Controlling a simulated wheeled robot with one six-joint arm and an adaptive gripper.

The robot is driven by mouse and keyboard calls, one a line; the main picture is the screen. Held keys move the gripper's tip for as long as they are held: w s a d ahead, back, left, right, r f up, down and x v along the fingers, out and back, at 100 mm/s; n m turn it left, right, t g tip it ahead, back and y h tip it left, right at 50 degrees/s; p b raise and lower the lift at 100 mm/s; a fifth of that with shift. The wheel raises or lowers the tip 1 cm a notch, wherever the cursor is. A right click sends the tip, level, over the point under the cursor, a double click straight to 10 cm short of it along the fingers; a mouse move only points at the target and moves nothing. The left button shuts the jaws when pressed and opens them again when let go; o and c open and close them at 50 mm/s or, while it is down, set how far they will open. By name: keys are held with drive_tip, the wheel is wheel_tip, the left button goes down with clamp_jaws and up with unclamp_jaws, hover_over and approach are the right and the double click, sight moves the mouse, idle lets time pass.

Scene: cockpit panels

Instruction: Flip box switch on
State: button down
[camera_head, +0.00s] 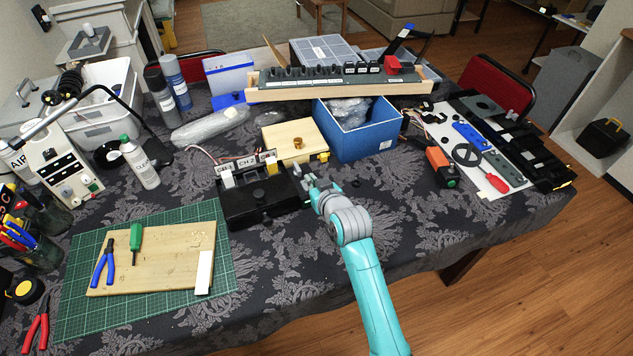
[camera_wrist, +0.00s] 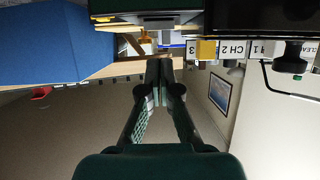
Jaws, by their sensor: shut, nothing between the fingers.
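A black box (camera_head: 262,198) with labels such as CH 2 stands on the table at the middle. Its upright labelled plate (camera_head: 246,166) has pale and yellow switch-like blocks. The wrist view, which looks upside down, shows the CH 2 label (camera_wrist: 234,49) and a yellow block (camera_wrist: 206,49) at upper right. My gripper (camera_head: 309,181) is just right of the black box in the head view. In the wrist view its fingers (camera_wrist: 159,68) are shut together and hold nothing. I cannot tell whether they touch the box, or what position the switches are in.
A wooden box (camera_head: 292,139) with a brass knob stands behind my gripper. An orange and black box (camera_head: 437,163) stands further right. Table in front of the blue bin is clear.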

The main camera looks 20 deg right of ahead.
drive_tip(key=shift+s+f, duration=0.15)
drive_tip(key=shift+f, duration=1.05)
drive_tip(key=shift+f, duration=0.1)
drive_tip(key=shift+s+f, duration=0.15)
drive_tip(key=shift+f, duration=0.2)
drive_tip(key=shift+r, duration=0.15)
drive_tip(key=shift+r, duration=0.75)
